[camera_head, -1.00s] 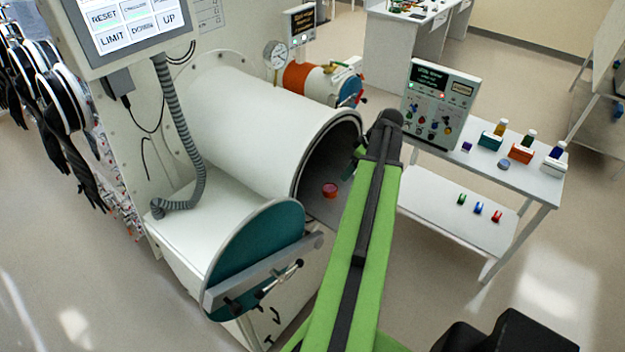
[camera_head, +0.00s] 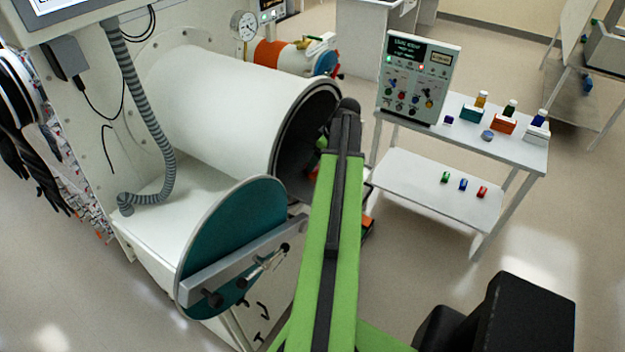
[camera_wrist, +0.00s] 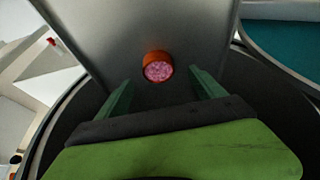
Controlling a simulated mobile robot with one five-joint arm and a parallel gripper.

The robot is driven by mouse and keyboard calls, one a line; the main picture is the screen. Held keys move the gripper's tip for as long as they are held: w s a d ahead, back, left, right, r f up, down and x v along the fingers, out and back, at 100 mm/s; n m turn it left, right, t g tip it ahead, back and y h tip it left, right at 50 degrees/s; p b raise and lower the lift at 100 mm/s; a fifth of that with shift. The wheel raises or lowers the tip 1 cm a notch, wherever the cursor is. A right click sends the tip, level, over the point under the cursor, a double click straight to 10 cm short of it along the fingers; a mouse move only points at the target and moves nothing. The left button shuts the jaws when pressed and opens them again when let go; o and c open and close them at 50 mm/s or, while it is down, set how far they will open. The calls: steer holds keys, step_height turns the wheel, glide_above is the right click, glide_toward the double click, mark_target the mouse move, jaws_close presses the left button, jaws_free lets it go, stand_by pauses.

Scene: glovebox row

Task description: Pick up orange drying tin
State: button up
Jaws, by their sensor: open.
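The orange drying tin (camera_wrist: 158,67) is a small round tin with pinkish contents showing in its top. In the wrist view it sits on a grey metal tray (camera_wrist: 110,35) inside the round chamber mouth. My gripper (camera_wrist: 160,82) is open. Its two green fingers point toward the tin from either side, with the tin just beyond and between the fingertips, not gripped. In the head view my arm hides the gripper and most of the tin; only a small reddish patch shows beside the arm in the chamber mouth.
The white cylindrical chamber (camera_head: 225,110) has a dark rim around its mouth. Its teal round door (camera_head: 235,235) stands open at the front with a metal bar across. A white cart (camera_head: 435,185) with a control box (camera_head: 418,80) and small bottles stands to the right.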

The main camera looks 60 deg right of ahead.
steer(key=shift+w+f, duration=0.1)
steer(key=shift+f, duration=0.2)
steer(key=b+x, duration=0.4)
steer(key=x, duration=0.1)
steer(key=shift+d+f+b, duration=0.2)
steer(key=shift+b, duration=0.2)
steer(key=shift+r, duration=0.2)
steer(key=c, duration=1.5)
steer(key=shift+r+p, duration=0.15)
steer(key=shift+p, duration=0.2)
step_height(320, 180, up, 4)
steer(key=p, duration=0.4)
steer(key=shift+r, duration=0.1)
steer(key=s+d+r+p, duration=0.2)
steer(key=d, duration=0.1)
steer(key=s+d+r+p, duration=0.2)
steer(key=d, duration=0.1)
steer(key=s+d+r+p, duration=0.2)
steer(key=d, duration=0.1)
steer(key=shift+s+d+r+p, duration=0.1)
steer(key=shift+d+r+p, duration=0.1)
steer(key=shift+d+p, duration=0.15)
